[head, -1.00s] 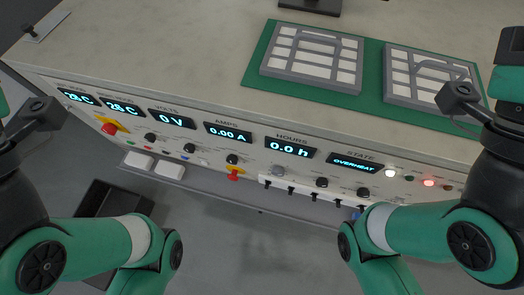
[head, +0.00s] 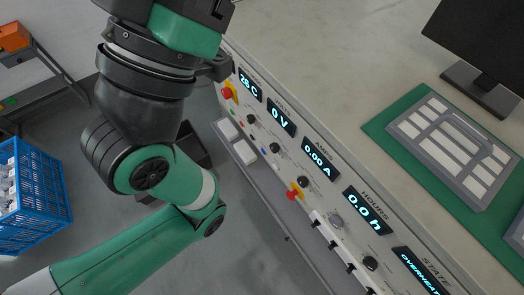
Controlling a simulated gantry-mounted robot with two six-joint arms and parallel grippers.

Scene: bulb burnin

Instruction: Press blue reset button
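The control panel (head: 325,205) runs diagonally down the middle of the head view. A small blue button or lamp (head: 264,151) sits low on its front, near small green and red ones; its label is too small to read. My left gripper (head: 219,68) is at the top, by the panel's upper left end, above and left of the small blue button. Its fingertips do not show clearly. My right gripper is out of view.
A red knob (head: 227,93) and a red-yellow switch (head: 294,192) stick out of the panel. A gridded tray (head: 455,150) lies on a green mat, near a monitor (head: 480,60). A blue crate (head: 35,200) stands left.

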